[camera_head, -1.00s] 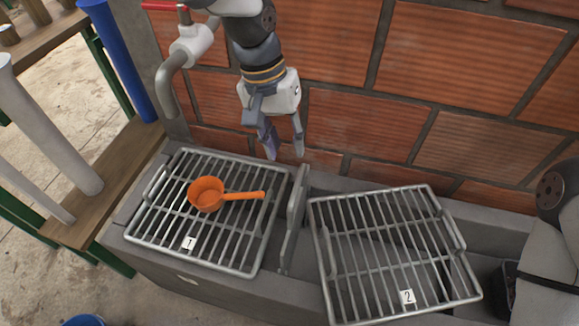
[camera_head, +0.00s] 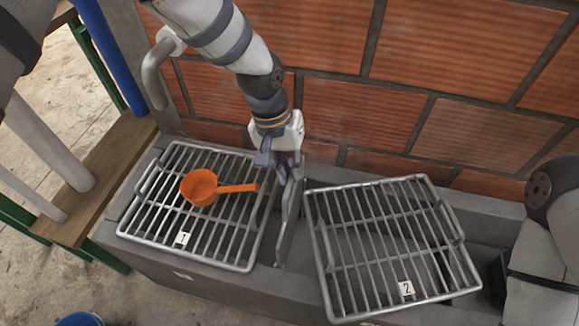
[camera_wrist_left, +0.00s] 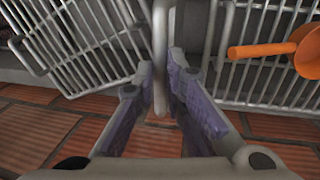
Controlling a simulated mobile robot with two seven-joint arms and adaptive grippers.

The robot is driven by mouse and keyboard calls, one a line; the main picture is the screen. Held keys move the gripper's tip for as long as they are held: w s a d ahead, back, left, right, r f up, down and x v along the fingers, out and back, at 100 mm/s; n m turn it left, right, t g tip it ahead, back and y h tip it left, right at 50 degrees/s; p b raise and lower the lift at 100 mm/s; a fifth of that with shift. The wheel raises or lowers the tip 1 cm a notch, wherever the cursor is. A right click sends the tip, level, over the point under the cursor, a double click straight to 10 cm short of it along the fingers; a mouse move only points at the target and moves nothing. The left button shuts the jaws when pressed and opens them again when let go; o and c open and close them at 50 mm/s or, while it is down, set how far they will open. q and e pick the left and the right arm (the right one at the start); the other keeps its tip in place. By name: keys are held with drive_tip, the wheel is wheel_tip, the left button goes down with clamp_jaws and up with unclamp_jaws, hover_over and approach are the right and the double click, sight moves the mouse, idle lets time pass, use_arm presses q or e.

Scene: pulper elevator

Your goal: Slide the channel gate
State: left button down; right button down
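The channel gate (camera_head: 290,218) is a thin grey upright plate with a bar-like handle, standing across the concrete channel between the two racks. My left gripper (camera_head: 287,172) is down at the gate's far upper end. In the left wrist view, its purple-padded fingers (camera_wrist_left: 168,95) stand on either side of the grey gate handle (camera_wrist_left: 160,50). A narrow gap shows between the pads, with the handle in it and no clear contact on both sides. The lower part of the gate is hidden in the channel. My right arm shows at the right edge, but its gripper is not visible.
Rack 1 (camera_head: 150,228), left of the gate, holds an orange ladle (camera_head: 200,187). Rack 2 (camera_head: 325,262) lies to the right, slightly skewed on the channel. A brick wall (camera_head: 425,65) rises close behind. Wooden benches (camera_head: 90,205) stand at the left.

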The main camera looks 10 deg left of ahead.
sight(292, 211)
use_arm(q)
drive_tip(key=shift+f, duration=0.1)
